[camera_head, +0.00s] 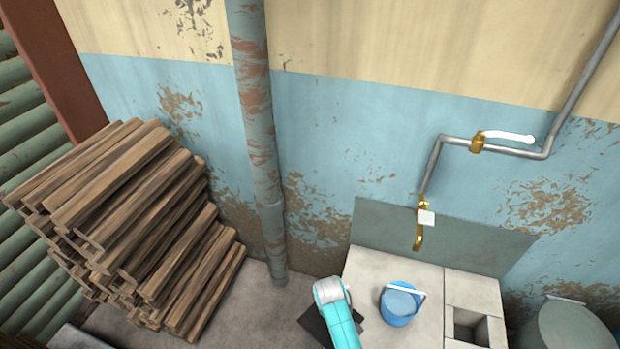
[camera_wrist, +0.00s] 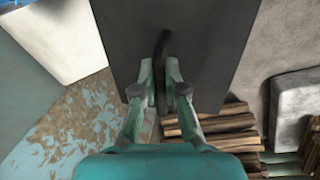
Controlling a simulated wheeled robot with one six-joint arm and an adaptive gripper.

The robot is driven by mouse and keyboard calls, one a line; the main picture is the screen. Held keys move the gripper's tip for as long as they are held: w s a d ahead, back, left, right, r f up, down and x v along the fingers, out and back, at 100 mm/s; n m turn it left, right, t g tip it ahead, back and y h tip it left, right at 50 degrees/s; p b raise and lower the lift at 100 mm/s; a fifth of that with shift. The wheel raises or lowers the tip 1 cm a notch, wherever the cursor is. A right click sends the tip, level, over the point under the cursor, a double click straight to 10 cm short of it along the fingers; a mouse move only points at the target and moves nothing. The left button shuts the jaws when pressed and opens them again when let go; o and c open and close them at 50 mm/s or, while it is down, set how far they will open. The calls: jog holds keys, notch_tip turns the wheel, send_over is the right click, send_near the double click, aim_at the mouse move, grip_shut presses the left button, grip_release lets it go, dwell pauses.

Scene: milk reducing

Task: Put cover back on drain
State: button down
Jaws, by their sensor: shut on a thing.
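My gripper (camera_wrist: 160,78) is shut on the dark upright handle (camera_wrist: 162,47) of a flat, dark grey cover (camera_wrist: 215,40) in the wrist view. The cover fills the upper middle of that view. In the head view the dark cover (camera_head: 312,326) shows at the bottom centre, partly hidden behind my teal arm, left of the concrete slab. I cannot tell how high the cover is above the floor.
A blue bucket (camera_head: 398,305) stands on the pale concrete slab (camera_head: 395,267), below a brass tap (camera_head: 419,232). A square recess (camera_head: 470,326) is at the slab's right. A large firewood stack (camera_head: 130,215) is left, and a vertical pipe (camera_head: 262,150) runs down the wall.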

jog(key=s+d+r+m+g, duration=0.1)
jog(key=s+d+r+m, duration=0.2)
jog(key=d+r+m, duration=0.5)
jog(key=d+m, duration=0.1)
jog(key=d, duration=0.1)
jog(key=shift+s+d+h, duration=0.35)
jog(key=shift+d+h, duration=0.05)
jog(key=shift+d+f, duration=0.1)
